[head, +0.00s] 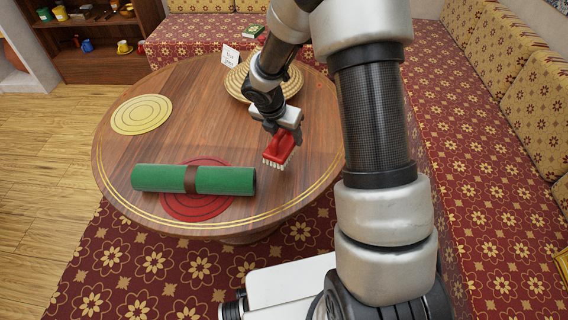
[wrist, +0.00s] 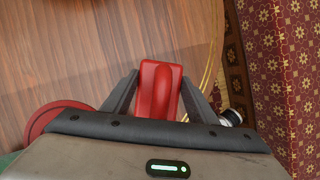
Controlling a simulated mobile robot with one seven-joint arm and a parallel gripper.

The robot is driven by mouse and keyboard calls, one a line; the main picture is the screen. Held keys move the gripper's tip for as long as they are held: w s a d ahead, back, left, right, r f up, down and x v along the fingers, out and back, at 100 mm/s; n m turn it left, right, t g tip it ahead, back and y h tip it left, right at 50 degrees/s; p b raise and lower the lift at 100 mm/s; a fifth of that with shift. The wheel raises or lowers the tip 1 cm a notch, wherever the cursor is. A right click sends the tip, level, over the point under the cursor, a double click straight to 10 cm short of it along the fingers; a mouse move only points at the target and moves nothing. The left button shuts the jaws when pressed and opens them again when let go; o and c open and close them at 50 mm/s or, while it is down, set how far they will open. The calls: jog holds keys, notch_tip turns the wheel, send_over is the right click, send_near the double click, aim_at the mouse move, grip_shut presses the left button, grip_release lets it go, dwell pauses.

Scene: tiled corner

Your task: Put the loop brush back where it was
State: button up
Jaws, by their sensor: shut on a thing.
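The loop brush (head: 279,150) is red with pale bristles. My gripper (head: 284,127) is shut on it and holds it bristles down over the right part of the round wooden table (head: 210,90). In the wrist view the red back of the brush (wrist: 160,88) sits between the two fingers of my gripper (wrist: 155,95). I cannot tell whether the bristles touch the table. A red round mat (head: 195,210) lies at the table's front under a green roll with a brown band (head: 215,180). A yellow round mat (head: 142,114) lies bare at the left.
A woven round tray (head: 238,85) and a small white card (head: 229,55) are at the table's back, partly behind my arm. Cushioned benches (head: 450,130) run behind and right. The table's middle is clear. A shelf (head: 105,65) with small items stands back left.

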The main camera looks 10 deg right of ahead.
notch_tip(320, 180, down, 9)
jog(key=b, duration=0.3)
jog(key=o, duration=1.2)
